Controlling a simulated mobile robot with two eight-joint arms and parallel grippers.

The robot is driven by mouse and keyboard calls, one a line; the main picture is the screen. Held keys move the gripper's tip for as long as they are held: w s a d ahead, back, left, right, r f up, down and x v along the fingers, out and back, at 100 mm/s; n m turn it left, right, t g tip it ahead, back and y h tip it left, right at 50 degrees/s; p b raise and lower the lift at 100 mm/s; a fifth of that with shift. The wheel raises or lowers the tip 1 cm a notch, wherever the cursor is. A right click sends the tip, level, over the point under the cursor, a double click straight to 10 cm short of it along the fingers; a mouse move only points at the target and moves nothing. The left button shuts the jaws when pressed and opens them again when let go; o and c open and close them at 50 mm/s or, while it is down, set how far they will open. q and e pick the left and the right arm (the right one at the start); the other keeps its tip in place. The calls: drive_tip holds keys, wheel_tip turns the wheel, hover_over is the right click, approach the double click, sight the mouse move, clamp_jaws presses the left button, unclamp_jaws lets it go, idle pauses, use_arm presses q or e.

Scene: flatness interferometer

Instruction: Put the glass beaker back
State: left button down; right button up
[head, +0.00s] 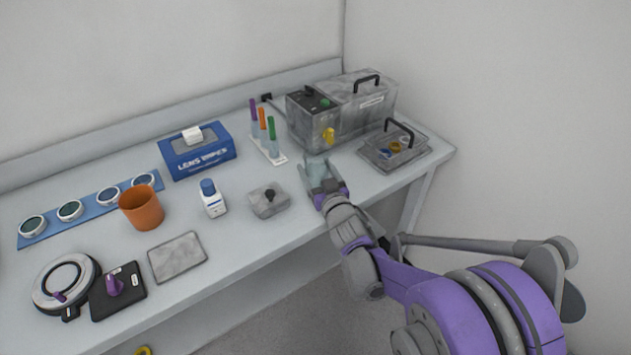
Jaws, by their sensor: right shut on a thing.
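The glass beaker (317,165) is a small pale, see-through vessel near the front edge of the bench, right of the middle. My right gripper (321,181) reaches in from the lower right and is shut on the beaker. Its fingers hide the lower part of the beaker, so I cannot tell whether it touches the bench. My left gripper is not in view.
A grey machine (361,105) with a yellow knob stands behind the beaker. A handled basket tray (421,155) is to its right. A rack (278,158) with coloured-top tubes and a grey block (268,203) are to its left. An orange cup (141,208) stands further left.

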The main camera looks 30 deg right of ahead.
sight(316, 180)
drive_tip(key=shift+f+b, duration=0.45)
drive_tip(key=shift+f, duration=1.4)
drive_tip(key=shift+f, duration=0.2)
drive_tip(key=o, duration=1.4)
drive_tip(key=shift+r, duration=0.1)
drive_tip(key=shift+c, duration=0.2)
drive_tip(key=shift+r, duration=0.2)
drive_tip(key=s+a, duration=0.2)
drive_tip(key=s, duration=0.9)
drive_tip(key=shift+s, duration=0.4)
drive_tip(key=shift+a, duration=0.1)
